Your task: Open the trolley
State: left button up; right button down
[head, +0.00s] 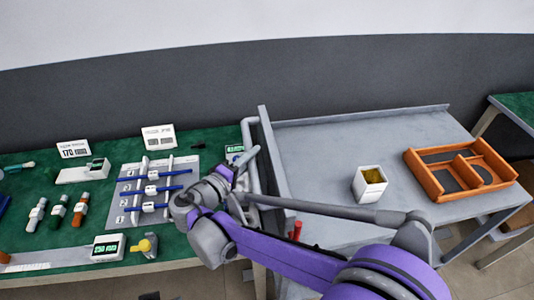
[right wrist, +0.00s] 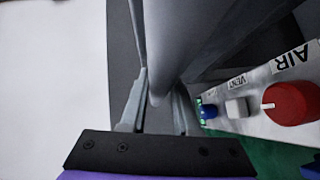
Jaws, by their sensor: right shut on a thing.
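The grey trolley (head: 315,150) stands right of the green bench, its flat top raised at the back and left edges. A grey tubular handle (head: 252,165) rises at its left end. My right gripper (head: 238,168) is at this handle, with its purple arm reaching across the trolley's front left. In the right wrist view, my right gripper's fingers (right wrist: 157,98) are on either side of the grey handle tube (right wrist: 160,60), shut on it. The exact finger contact is partly hidden in the head view. My left gripper is not in view.
On the trolley stand a white box (head: 369,190) with yellow contents and an orange divided tray (head: 460,168). The green bench (head: 110,225) holds a rack with blue rods and several small parts. A panel (right wrist: 255,108) with a red knob is close beside the gripper.

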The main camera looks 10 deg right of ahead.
jog(key=shift+a, duration=0.45)
jog(key=c, duration=1)
grip_release()
jog(key=shift+c, duration=0.2)
jog(key=o, duration=0.4)
jog(key=shift+a, duration=0.2)
jog(key=shift+d, duration=0.1)
jog(key=v, duration=1)
jog(key=shift+s+a+p, duration=0.25)
jog(key=shift+s+p, duration=0.05)
jog(key=shift+p, duration=0.1)
